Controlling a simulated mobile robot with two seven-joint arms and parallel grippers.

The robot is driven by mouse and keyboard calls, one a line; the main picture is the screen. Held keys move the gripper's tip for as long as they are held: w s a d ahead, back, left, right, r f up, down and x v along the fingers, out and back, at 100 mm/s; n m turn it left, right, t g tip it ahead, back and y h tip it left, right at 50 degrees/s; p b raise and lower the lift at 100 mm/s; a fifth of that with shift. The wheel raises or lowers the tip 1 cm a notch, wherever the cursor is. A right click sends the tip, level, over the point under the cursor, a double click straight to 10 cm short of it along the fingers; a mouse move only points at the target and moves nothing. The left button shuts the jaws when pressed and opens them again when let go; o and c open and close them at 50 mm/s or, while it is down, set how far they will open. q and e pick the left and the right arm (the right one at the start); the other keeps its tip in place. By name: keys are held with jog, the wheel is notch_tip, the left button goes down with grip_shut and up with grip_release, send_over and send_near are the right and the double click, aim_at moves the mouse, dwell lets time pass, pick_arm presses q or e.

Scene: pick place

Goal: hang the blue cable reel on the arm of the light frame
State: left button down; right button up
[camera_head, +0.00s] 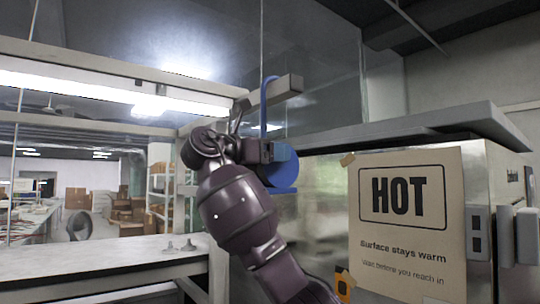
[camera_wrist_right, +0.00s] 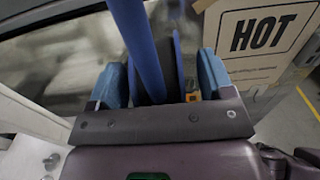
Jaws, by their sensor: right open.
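The blue cable reel (camera_head: 283,175) is at the middle of the head view, partly hidden behind my right gripper. Its tall blue hook or handle (camera_head: 264,105) rises and bends over the light grey arm (camera_head: 290,86) of the light frame (camera_head: 110,66). Whether the arm bears the reel's weight I cannot tell. My right gripper (camera_head: 275,152) is at the reel, below the arm. In the right wrist view, the blue handle (camera_wrist_right: 137,45) passes between the spread fingers of the gripper (camera_wrist_right: 160,85). The gripper is open. My left gripper is not in view.
A metal cabinet (camera_head: 330,180) with a "HOT" sign (camera_head: 408,215) stands close on the right, its grey top (camera_head: 400,130) jutting out. A pale workbench (camera_head: 100,262) lies at lower left. Glass panels rise behind the arm. Shelves and boxes are far back.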

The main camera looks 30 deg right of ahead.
pick_arm(q)
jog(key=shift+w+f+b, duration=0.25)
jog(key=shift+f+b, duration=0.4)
jog(key=shift+b, duration=0.25)
pick_arm(e)
jog(key=a, duration=1)
jog(key=shift+s+a, duration=0.4)
jog(key=shift+s, duration=0.05)
